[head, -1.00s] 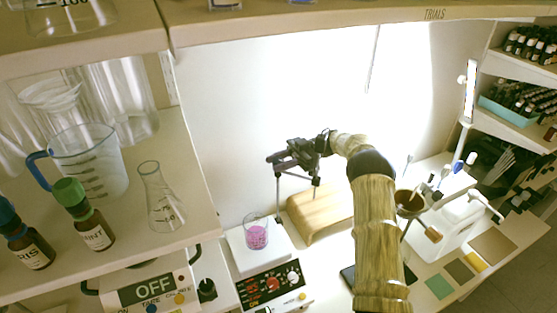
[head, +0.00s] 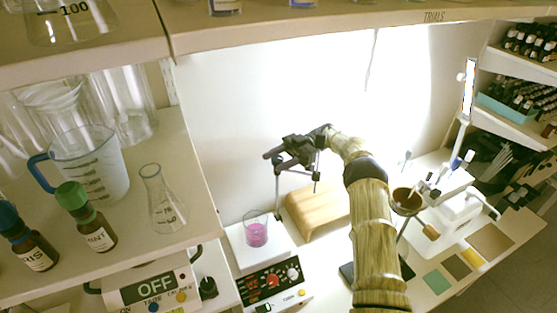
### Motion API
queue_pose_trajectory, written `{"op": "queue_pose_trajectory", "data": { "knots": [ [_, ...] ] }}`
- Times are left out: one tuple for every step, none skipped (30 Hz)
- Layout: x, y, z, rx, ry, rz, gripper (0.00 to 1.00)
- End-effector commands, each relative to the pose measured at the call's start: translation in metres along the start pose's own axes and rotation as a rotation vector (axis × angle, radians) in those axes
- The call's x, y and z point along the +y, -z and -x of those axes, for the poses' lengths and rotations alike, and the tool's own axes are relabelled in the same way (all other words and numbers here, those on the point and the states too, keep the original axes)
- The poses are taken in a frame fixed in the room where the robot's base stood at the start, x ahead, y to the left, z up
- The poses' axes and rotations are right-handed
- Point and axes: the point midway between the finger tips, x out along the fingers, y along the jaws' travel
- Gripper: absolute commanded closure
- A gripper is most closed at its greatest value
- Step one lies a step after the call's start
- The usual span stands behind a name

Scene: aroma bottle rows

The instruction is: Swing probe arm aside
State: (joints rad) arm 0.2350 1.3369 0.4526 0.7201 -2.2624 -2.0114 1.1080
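The probe arm (head: 299,172) is a thin dark bar running from the top of a slim upright post (head: 278,195). A thin probe (head: 316,184) hangs at its right end, over or in front of the wooden block; I cannot tell which. A beaker of pink liquid (head: 256,233) stands on the hotplate (head: 268,270) to the left of the post. My gripper (head: 268,154) points left, just above the post top and probe arm. It hides part of them, and whether it touches them is unclear. Its finger gap cannot be made out.
A shelf (head: 190,225) with a jug, flask and bottles is at left. A brown bowl on a stand (head: 407,200) and a white device (head: 462,212) stand right of my arm. An overhead shelf (head: 350,30) spans the top.

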Motion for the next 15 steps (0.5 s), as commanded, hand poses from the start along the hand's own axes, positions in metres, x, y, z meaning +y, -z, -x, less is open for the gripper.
{"op": "queue_pose_trajectory", "data": {
  "knots": [
    [0.0, 0.0, 0.0, 0.0, 0.0, 0.0, 0.48],
    [0.0, 0.0, 0.0, 0.0, -0.001, -0.001, 0.48],
    [0.0, -0.001, 0.0, 0.0, -0.001, -0.001, 0.48],
    [0.0, -0.001, 0.0, 0.0, -0.001, -0.001, 0.48],
    [0.0, -0.001, 0.001, 0.0, -0.001, -0.001, 0.48],
    [0.0, -0.001, 0.001, 0.0, -0.002, -0.001, 0.48],
    [0.0, -0.001, 0.001, 0.0, -0.002, -0.001, 0.48],
    [0.0, -0.001, 0.001, -0.001, -0.002, -0.001, 0.48],
    [0.0, 0.0, 0.001, -0.001, -0.002, -0.001, 0.48],
    [0.0, 0.001, 0.001, -0.001, -0.002, -0.001, 0.48],
    [0.0, 0.002, 0.001, -0.001, -0.002, 0.0, 0.48],
    [0.0, 0.004, 0.001, -0.001, -0.002, 0.001, 0.48],
    [0.0, 0.007, 0.001, -0.001, -0.002, 0.001, 0.48],
    [0.0, 0.01, 0.001, -0.001, -0.002, 0.002, 0.48],
    [0.0, 0.015, 0.001, -0.001, -0.003, 0.002, 0.48]
  ]
}}
